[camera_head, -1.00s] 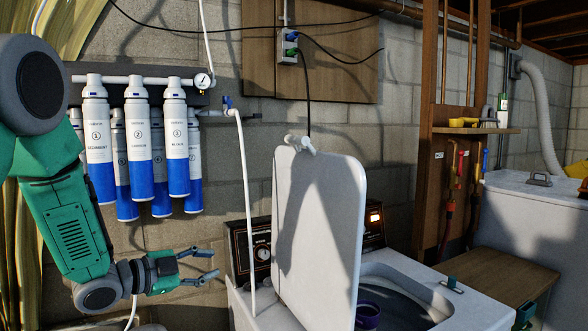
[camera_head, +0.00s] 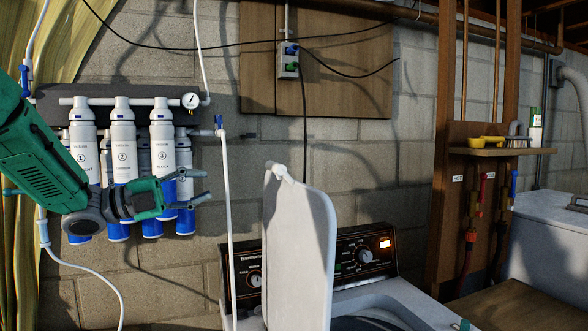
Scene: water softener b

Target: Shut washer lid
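The white washer lid (camera_head: 300,255) stands open, nearly upright, with a small white fitting at its top edge. The washer (camera_head: 400,297) is below and to the right of it, its round opening partly cut off by the bottom of the picture. The control panel (camera_head: 345,262) with dials and a lit display is behind the lid. My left gripper (camera_head: 205,187) is to the left of the lid and apart from it, in front of the filters. Its fingers are spread and hold nothing.
White and blue filter cartridges (camera_head: 122,160) hang on the wall at left, behind my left arm. A white hose (camera_head: 226,230) runs down between my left gripper and the lid. A shelf (camera_head: 500,151) with pipes and valves is at right, above a wooden surface (camera_head: 510,308).

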